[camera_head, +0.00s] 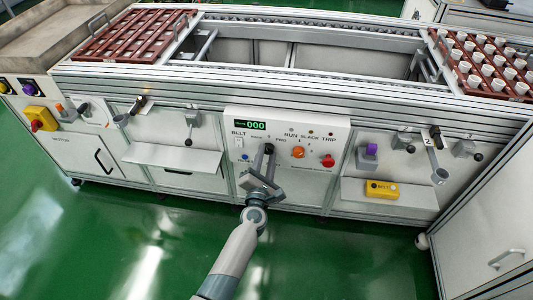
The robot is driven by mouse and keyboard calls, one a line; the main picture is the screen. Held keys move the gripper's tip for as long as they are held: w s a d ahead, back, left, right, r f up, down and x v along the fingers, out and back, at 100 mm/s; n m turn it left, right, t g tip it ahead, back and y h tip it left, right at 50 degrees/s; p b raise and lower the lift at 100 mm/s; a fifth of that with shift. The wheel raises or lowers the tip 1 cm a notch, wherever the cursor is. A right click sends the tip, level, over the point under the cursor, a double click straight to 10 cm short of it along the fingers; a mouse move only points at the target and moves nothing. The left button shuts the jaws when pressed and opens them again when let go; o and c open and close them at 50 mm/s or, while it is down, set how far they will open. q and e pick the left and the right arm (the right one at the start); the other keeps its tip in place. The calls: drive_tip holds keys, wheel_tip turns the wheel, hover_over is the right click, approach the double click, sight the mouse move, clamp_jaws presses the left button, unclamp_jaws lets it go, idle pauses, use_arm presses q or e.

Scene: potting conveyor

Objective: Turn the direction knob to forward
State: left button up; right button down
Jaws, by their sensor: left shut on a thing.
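The white control panel (311,138) is on the front of the conveyor, with a green display (250,125) reading 000. The direction knob sits on this panel between the small direction labels, left of the orange knob (298,152). My left gripper (268,151) reaches up to the panel from below and is shut on the direction knob. Its fingers hide most of the knob, so I cannot tell which way it points. My right gripper is out of view.
A red knob (328,161) is at the panel's right. A yellow box (382,189) lies on the right shelf, below a purple knob (371,150). Brown racks (133,12) stand at both belt ends, the right one full of white cups (488,70). The green floor (340,255) in front is clear.

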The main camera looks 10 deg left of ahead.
use_arm(q)
drive_tip(key=m+p, duration=0.1)
drive_tip(key=m, duration=0.2)
drive_tip(key=shift+r+m, duration=0.1)
drive_tip(key=shift+m, duration=0.3)
drive_tip(key=m+p, duration=0.2)
drive_tip(key=m, duration=0.1)
drive_tip(key=shift+m, duration=0.3)
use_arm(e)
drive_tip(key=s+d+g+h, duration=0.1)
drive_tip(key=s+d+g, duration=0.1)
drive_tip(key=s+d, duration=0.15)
use_arm(q)
drive_tip(key=shift+m+p, duration=0.9)
drive_tip(key=shift+m, duration=1.4)
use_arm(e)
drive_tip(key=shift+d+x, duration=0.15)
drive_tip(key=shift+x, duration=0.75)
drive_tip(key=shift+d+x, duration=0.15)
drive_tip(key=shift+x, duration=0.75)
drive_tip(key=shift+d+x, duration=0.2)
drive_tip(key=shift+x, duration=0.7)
use_arm(q)
drive_tip(key=o, duration=1)
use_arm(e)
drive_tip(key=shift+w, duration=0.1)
use_arm(q)
drive_tip(key=shift+o, duration=0.2)
drive_tip(key=shift+s, duration=0.15)
